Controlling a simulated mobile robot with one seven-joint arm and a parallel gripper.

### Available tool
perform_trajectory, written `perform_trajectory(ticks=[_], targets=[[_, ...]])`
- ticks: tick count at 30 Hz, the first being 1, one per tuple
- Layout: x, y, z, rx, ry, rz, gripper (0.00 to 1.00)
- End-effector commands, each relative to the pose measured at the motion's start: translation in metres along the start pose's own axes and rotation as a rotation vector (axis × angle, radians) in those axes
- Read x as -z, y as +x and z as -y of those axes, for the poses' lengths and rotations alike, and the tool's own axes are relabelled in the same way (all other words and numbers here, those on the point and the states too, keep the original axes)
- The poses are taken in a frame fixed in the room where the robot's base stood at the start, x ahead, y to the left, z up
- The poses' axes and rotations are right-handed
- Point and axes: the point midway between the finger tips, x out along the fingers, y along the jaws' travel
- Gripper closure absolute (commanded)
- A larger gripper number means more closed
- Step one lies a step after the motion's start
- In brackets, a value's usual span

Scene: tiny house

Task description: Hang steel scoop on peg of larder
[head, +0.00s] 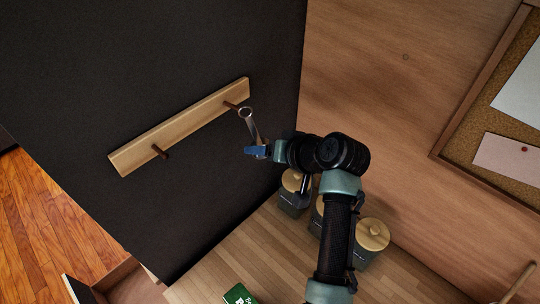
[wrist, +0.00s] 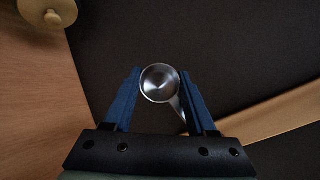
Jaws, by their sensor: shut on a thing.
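The steel scoop (head: 252,127) is in my gripper (head: 256,150), pointing up toward the rail with a round, ring-like end on top. This end is close to the right peg (head: 231,104); I cannot tell whether it touches or surrounds the peg. In the wrist view, the scoop's shiny round part (wrist: 160,82) shows between the blue fingers (wrist: 160,72), its narrow stem running down beside the right finger. The light wooden rail (head: 180,126) is on the dark panel. A second peg (head: 160,152) on its left part is empty.
Several dark canisters with wooden lids (head: 373,234) stand on the wooden counter (head: 225,260) below my arm. A green box (head: 239,294) is at the counter's front. A cork board (head: 470,140) is on the right wall.

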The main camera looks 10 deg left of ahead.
Motion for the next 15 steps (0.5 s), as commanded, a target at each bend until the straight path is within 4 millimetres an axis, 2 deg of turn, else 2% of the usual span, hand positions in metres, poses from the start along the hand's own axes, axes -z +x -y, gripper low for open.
perform_trajectory(ticks=[15], targets=[[0.012, 0.026, 0.012, -0.001, -0.001, -0.001, 1.0]])
